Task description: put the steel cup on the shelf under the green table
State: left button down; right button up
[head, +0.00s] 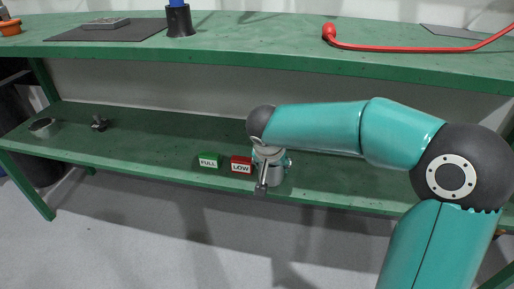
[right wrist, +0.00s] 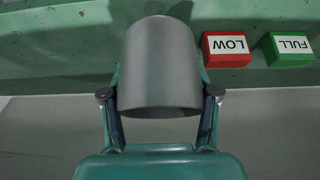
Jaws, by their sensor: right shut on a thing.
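The steel cup (right wrist: 160,65) is a plain grey cylinder, held between the two fingers of my right gripper (right wrist: 160,97) in the right wrist view. My right gripper (head: 272,165) is shut on it, one finger on each side. In the head view the gripper is at the front edge of the lower shelf (head: 150,140), just right of the red LOW block, and partly hides the cup (head: 276,179). I cannot tell whether the cup touches the shelf. My left gripper is not in view.
A red LOW block (head: 241,165) and a green FULL block (head: 209,160) stand on the shelf beside the cup. A grey pot (head: 43,127) and a small dark part (head: 99,123) are at its left end. The green table top (head: 250,48) overhangs the shelf. The shelf's middle left is clear.

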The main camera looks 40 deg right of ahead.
jog(key=w+d, duration=0.5)
jog(key=d, duration=0.1)
jog(key=w+d, duration=0.6)
jog(key=shift+d+b, duration=0.15)
jog(key=shift+b, duration=0.15)
notch_tip(320, 180, down, 4)
jog(key=b, duration=0.2)
jog(key=shift+r+b, duration=0.1)
jog(key=shift+b, duration=0.25)
jog(key=shift+r, duration=0.15)
jog(key=shift+f, duration=0.6)
jog(key=o, duration=1.3)
jog(key=shift+r, duration=0.1)
